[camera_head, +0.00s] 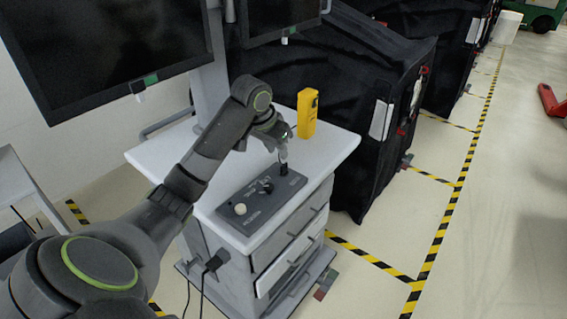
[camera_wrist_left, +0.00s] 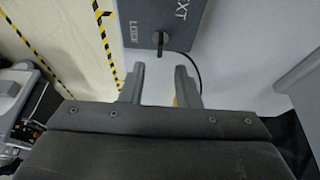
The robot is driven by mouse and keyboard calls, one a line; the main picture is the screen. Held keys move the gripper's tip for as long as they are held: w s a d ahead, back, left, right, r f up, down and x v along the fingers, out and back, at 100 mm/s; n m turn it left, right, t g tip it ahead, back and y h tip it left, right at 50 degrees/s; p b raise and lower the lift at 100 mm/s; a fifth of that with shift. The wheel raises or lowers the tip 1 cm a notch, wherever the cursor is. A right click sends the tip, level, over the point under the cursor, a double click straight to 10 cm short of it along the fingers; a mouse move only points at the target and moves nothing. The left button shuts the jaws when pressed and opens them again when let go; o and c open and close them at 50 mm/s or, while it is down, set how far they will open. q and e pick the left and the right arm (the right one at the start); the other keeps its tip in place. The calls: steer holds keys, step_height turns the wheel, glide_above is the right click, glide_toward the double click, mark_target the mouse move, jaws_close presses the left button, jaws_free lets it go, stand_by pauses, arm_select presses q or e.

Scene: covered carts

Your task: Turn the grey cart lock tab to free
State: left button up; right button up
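A dark grey control box (camera_head: 258,205) lies on top of a white and grey cart. In the left wrist view the box (camera_wrist_left: 148,12) shows the word LOCK and a small dark tab (camera_wrist_left: 161,40) near its end. My left gripper (camera_head: 283,155) is just above the right end of the box, pointing down. In the wrist view its two fingers (camera_wrist_left: 161,84) stand apart with nothing between them, and the tab is just beyond the tips. They look apart from the tab. In the head view the gripper partly hides that end. My right gripper is not in view.
The box also carries a white knob (camera_head: 240,209) and a black knob (camera_head: 264,186). A yellow device (camera_head: 307,113) stands behind my gripper on the cart top. A monitor (camera_head: 110,45) hangs at the upper left. Black covered carts (camera_head: 350,100) stand behind. The floor at right is open.

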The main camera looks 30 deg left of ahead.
mark_target(284, 165)
arm_select(q)
steer(key=x, duration=0.3)
steer(key=shift+f, duration=0.3)
steer(key=x, duration=0.3)
steer(key=shift+w+f+p, duration=0.15)
steer(key=shift+w+p, duration=0.05)
steer(key=shift+p, duration=0.1)
steer(key=shift+w+f, duration=0.1)
steer(key=shift+f, duration=0.25)
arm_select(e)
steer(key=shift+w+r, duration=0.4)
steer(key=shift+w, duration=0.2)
arm_select(q)
steer(key=shift+c, duration=0.3)
jaws_close()
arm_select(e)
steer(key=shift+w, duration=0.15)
